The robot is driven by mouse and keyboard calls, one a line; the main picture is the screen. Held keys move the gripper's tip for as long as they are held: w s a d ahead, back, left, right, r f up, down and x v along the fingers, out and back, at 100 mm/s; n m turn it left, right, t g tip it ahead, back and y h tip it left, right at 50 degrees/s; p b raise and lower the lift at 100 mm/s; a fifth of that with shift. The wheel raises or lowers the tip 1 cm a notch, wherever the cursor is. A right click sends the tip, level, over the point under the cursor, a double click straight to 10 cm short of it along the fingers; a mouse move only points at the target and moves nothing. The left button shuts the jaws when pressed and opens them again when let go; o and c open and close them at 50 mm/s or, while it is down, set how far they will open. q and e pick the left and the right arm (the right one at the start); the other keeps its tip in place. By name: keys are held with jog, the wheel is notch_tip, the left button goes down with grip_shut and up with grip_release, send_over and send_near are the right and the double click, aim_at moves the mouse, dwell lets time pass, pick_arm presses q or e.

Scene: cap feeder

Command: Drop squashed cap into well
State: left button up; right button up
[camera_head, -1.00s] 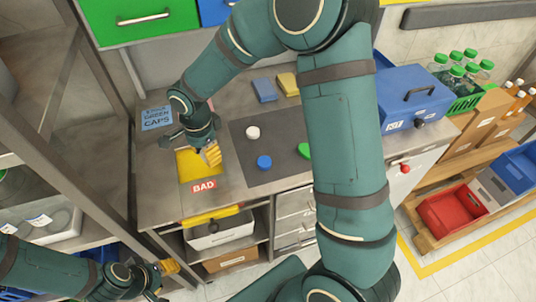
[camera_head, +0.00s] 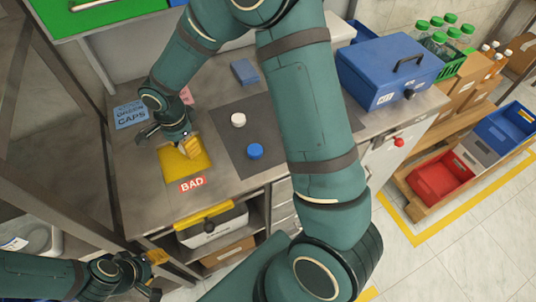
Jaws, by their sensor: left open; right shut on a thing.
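The gripper covers part of the square, and no well opening is clearly visible. A white cap (camera_head: 238,120) and a blue cap (camera_head: 255,152) lie apart on the dark mat (camera_head: 229,152), right of the gripper. My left gripper (camera_head: 155,270) is open and empty, low in front of the bench.
A blue block (camera_head: 244,72) is behind the mat. A blue box (camera_head: 389,74) stands to the right.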

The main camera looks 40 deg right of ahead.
jog(key=shift+f, duration=0.4)
jog(key=o, duration=0.7)
jog(key=shift+o, duration=0.2)
notch_tip(320, 180, up, 12)
dwell(0.4)
